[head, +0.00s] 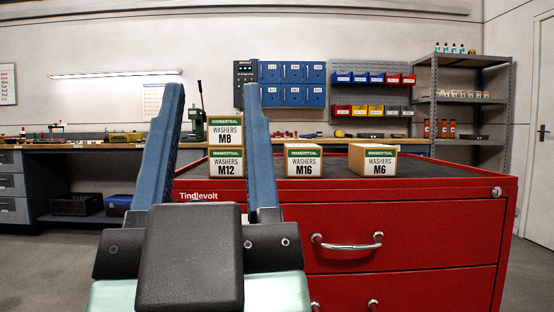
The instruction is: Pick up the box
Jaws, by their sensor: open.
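Several small cardboard washer boxes with green and white labels stand on top of the red tool cabinet (400,178). The M8 box (225,132) is stacked on the M12 box (227,162). The M16 box (303,161) stands to the right of the stack, and the M6 box (373,160) is farther right. The task does not say which box. My gripper (213,90) is large in the foreground, its two blue fingers apart with nothing held. In the picture the stack shows between the fingers, close to the right finger; the depth gap is hard to tell.
The cabinet top has a raised red rim and free room around the M6 box. A drawer handle (347,243) sticks out in front. Behind are a workbench (90,146), a grey shelf (460,101) and wall bins (373,78).

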